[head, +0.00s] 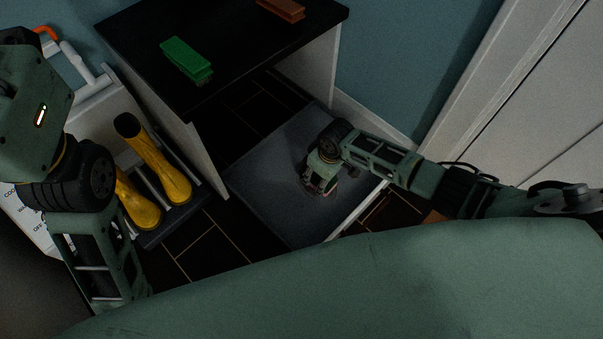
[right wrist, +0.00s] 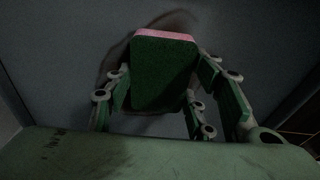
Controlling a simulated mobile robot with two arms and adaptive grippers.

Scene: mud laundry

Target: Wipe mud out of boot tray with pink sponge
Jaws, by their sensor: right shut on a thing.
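The boot tray (head: 265,178) is a wide, flat grey surface, low down beside the black-topped bench. My right gripper (head: 320,187) points down over the middle of the tray. It is shut on the sponge (right wrist: 165,70), which shows a dark green face and a pink edge between the fingers in the right wrist view. The sponge is at or close to the tray surface; I cannot tell how firmly it touches. A brownish mud smear (right wrist: 180,20) shows around the sponge. In the head view the sponge is mostly hidden by the gripper. My left arm is at the left, its gripper out of view.
A green block (head: 186,60) and an orange-brown block (head: 281,9) lie on the black bench top (head: 225,30). Yellow boots (head: 160,165) stand left of the bench. The white door (head: 530,110) is at the right. Dark tiled floor shows left of the tray.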

